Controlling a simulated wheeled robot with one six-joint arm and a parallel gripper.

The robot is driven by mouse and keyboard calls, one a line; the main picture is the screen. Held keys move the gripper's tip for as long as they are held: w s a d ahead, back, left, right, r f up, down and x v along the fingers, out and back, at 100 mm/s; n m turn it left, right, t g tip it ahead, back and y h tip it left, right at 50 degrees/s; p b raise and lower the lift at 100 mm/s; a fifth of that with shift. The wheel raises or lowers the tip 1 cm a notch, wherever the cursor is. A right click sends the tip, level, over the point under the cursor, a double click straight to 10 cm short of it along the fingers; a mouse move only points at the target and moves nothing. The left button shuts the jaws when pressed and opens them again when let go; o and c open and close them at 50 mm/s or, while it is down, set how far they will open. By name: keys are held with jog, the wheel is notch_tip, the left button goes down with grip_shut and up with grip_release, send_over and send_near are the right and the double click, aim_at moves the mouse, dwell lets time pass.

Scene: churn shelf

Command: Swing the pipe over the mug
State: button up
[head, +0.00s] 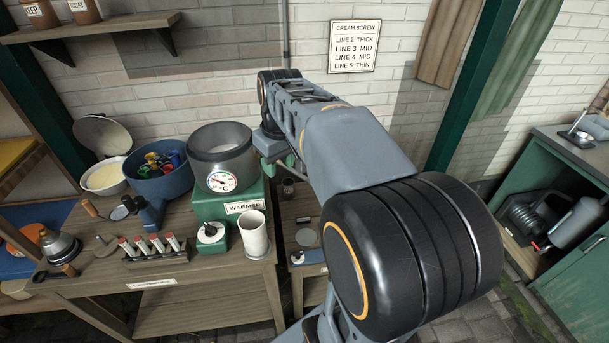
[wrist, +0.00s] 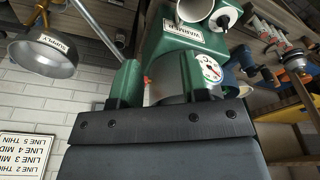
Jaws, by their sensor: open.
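In the head view my arm hides much of the space right of the warmer. My gripper (wrist: 165,76) is open, its green fingers apart, with the dial-fronted pot seen beyond them. I see nothing held.
A grey pot with a dial (head: 222,160) sits on the warmer. A blue tub (head: 158,178) of coloured items, a rack of small tubes (head: 152,250) and a hand crank stand to the left. A wall sign (head: 355,45) hangs behind. A green cabinet (head: 575,240) is at right.

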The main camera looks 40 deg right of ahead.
jog(key=n+g+y, duration=0.1)
jog(key=g+y, duration=0.1)
send_over(300, 177)
jog(key=s+d, duration=0.2)
jog(key=d, duration=0.1)
jog(key=f, duration=0.4)
jog(key=a+f, duration=0.1)
jog(key=f, duration=0.8)
jog(key=shift+s+a+f, duration=0.1)
jog(key=shift+a, duration=0.15)
jog(key=shift+c, duration=0.3)
grip_shut()
